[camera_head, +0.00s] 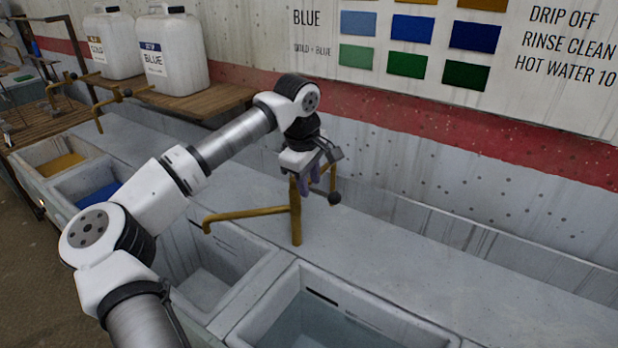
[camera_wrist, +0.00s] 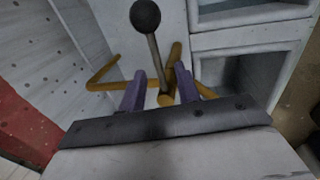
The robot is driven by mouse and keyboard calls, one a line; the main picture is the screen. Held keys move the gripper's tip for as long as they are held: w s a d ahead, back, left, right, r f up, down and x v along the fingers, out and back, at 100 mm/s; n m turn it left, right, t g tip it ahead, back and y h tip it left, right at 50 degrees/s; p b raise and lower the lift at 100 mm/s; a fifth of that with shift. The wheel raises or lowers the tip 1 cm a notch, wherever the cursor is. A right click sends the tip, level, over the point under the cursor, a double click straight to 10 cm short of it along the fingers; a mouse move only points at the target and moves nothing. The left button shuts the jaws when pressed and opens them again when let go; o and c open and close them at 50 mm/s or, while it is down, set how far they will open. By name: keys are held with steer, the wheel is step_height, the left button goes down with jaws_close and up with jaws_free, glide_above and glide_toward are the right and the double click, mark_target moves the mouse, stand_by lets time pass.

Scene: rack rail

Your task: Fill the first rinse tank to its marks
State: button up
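A brass tap (camera_head: 295,215) stands on the grey ledge behind the tanks, its spout (camera_head: 240,213) reaching left over a pale tank (camera_head: 180,262). I see no liquid surface clearly in that tank; a dark mark shows high on its inner wall. Which tank is the first rinse tank is not labelled. The tap's lever ends in a black ball (camera_head: 334,198), also seen in the wrist view (camera_wrist: 145,15). My gripper (camera_head: 309,187) is at the top of the tap. Its purple fingers stand apart on either side of the lever (camera_wrist: 155,60), with gaps visible.
Another tank (camera_head: 375,322) sits at front right, with a dark mark inside and a bluish-grey bottom. Tanks of gold (camera_head: 62,164) and blue liquid (camera_head: 98,194) lie at left. Two jugs (camera_head: 172,55) stand on a wooden shelf (camera_head: 215,98). The ledge to the right is clear.

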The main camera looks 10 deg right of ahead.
jaws_close()
